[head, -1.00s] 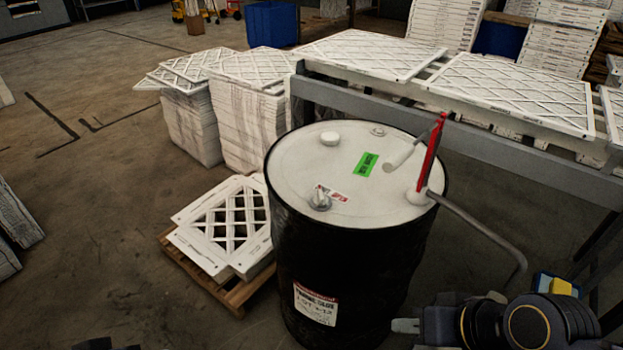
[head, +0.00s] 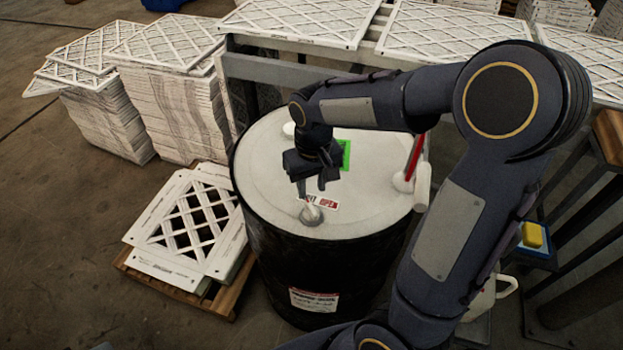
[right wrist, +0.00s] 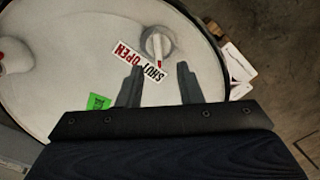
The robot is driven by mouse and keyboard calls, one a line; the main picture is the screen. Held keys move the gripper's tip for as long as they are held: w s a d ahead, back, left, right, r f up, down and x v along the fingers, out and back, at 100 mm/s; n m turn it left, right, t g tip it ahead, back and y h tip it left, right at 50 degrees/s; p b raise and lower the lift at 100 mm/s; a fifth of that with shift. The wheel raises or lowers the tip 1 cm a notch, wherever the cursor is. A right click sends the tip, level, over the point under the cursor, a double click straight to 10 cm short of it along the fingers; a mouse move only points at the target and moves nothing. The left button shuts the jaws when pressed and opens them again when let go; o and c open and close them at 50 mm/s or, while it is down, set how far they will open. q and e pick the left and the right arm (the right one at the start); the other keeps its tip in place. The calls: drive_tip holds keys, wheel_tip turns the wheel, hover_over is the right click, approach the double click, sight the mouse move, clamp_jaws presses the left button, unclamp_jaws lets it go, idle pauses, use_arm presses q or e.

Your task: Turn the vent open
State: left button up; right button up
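The vent (head: 311,213) is a small round metal fitting with a lever-like handle on the near part of the white drum lid (head: 372,190). A label reading SHUT and OPEN (head: 328,203) lies beside it. In the right wrist view the vent (right wrist: 158,43) shows a white handle with a red tip. My right gripper (head: 317,188) points down just above the vent. In the right wrist view its two fingers (right wrist: 158,85) are apart with nothing between them, and the vent lies beyond the fingertips. My left gripper is not in view.
A red-handled pump (head: 414,158) stands on the right of the lid, and a green label (head: 345,154) lies behind my gripper. A pallet with white filter frames (head: 190,228) is left of the drum (head: 290,272). Filter stacks and a grey rack (head: 290,75) stand behind.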

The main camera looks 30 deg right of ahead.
sight(311, 207)
drive_tip(key=f, duration=0.8)
drive_tip(key=shift+w+d, duration=0.1)
drive_tip(key=shift+w, duration=0.15)
clamp_jaws()
